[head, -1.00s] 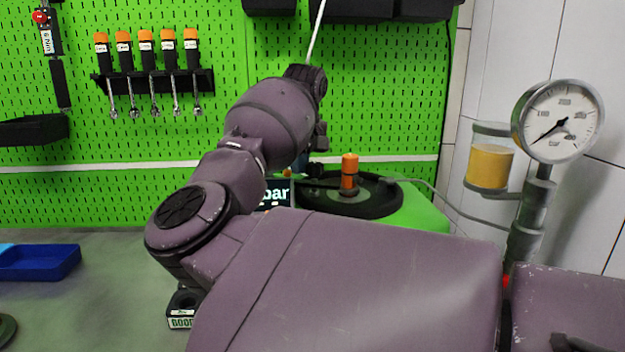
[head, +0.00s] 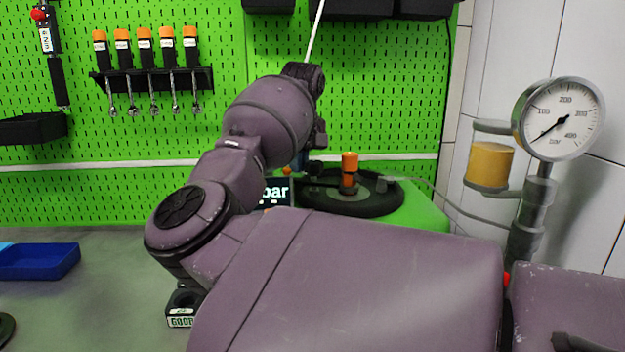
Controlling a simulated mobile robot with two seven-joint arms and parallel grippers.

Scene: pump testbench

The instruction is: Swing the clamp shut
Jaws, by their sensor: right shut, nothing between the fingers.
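My right arm crosses the middle of the view, and its wrist end is in front of the green pegboard. My right gripper (head: 319,138) is small and partly hidden by its own wrist; it is shut and holds nothing. It is just above and left of an upright orange-topped piece (head: 349,165) on a round black pump part (head: 362,203). I cannot make out the clamp clearly; small dark and blue parts beside the gripper are partly hidden by my arm. My left gripper is out of view.
A pressure gauge (head: 562,118) and an amber cup (head: 489,165) stand at the right. A display reading bar (head: 277,191) is partly behind my arm. A blue tray (head: 42,262) lies at the left. Tools with orange-topped handles (head: 145,48) hang on the pegboard (head: 220,110).

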